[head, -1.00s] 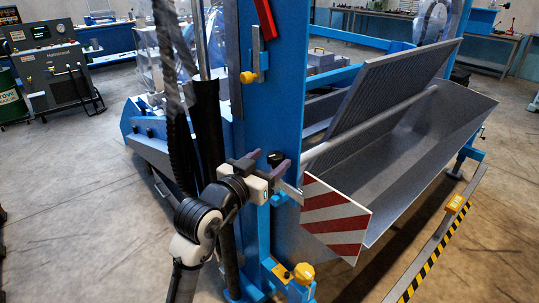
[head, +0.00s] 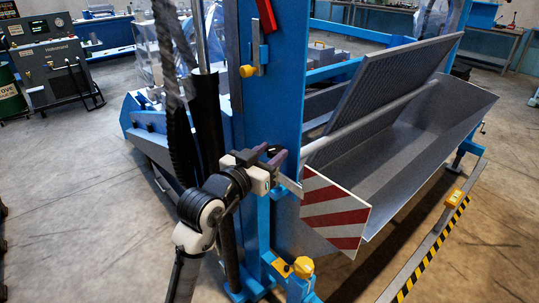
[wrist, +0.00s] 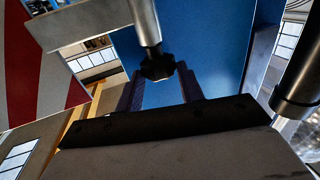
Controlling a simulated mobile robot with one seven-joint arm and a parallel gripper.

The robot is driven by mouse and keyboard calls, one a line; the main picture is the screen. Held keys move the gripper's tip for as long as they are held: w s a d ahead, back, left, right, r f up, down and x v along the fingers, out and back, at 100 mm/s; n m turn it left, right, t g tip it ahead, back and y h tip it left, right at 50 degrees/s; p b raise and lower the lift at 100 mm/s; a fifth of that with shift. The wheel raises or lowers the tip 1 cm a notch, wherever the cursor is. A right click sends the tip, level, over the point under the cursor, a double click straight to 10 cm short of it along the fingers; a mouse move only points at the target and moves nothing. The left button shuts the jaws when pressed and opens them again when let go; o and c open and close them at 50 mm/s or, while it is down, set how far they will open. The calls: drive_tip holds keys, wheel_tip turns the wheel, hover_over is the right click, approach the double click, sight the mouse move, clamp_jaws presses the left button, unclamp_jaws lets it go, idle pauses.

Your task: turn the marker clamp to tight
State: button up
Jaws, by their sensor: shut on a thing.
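The marker is a red-and-white striped plate (head: 336,212) at the end of a grey bar by the blue post; part of it also shows in the wrist view (wrist: 40,70). The marker clamp is a dark knob (wrist: 158,66) on a metal rod in the wrist view. My gripper (wrist: 160,82) has its two purple fingers on either side of the knob and is shut on it. In the head view my gripper (head: 263,160) is beside the post, and the fingers partly hide the knob. The knob's turned angle cannot be told.
The blue post (head: 283,95) rises right behind my gripper. A grey trough (head: 420,130) with a tilted sieve panel (head: 375,85) lies to the right. A yellow knob (head: 304,266) sits low near the post. Open floor (head: 80,200) is on the left.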

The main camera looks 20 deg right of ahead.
drive_tip(key=shift+f+b, duration=0.1)
drive_tip(key=shift+b, duration=0.2)
drive_tip(key=m+g+b, duration=0.1)
drive_tip(key=g+h+b, duration=0.1)
drive_tip(key=shift+w+a+f+m+b, duration=0.15)
drive_tip(key=shift+w+m+b, duration=0.15)
drive_tip(key=shift+m, duration=0.1)
drive_tip(key=m+g+b, duration=0.1)
drive_tip(key=g+h, duration=0.1)
drive_tip(key=m+g+b, duration=0.1)
drive_tip(key=g, duration=0.1)
drive_tip(key=shift+w+m+h+b, duration=0.25)
drive_tip(key=shift+m+h+b, duration=0.05)
drive_tip(key=shift+w+r+m+g+b, duration=0.1)
drive_tip(key=shift+w+m+g, duration=0.1)
drive_tip(key=shift+m+g, duration=1.15)
drive_tip(key=shift+w+r+m+g+b, duration=0.15)
drive_tip(key=shift+m+g, duration=0.55)
drive_tip(key=shift+g, duration=1.2)
drive_tip(key=shift+w+r+m+g+b, duration=0.1)
drive_tip(key=shift+w+m+g, duration=0.15)
drive_tip(key=shift+m+g, duration=1.1)
drive_tip(key=shift+f+g, duration=0.1)
drive_tip(key=shift+g, duration=0.4)
drive_tip(key=o, duration=1)
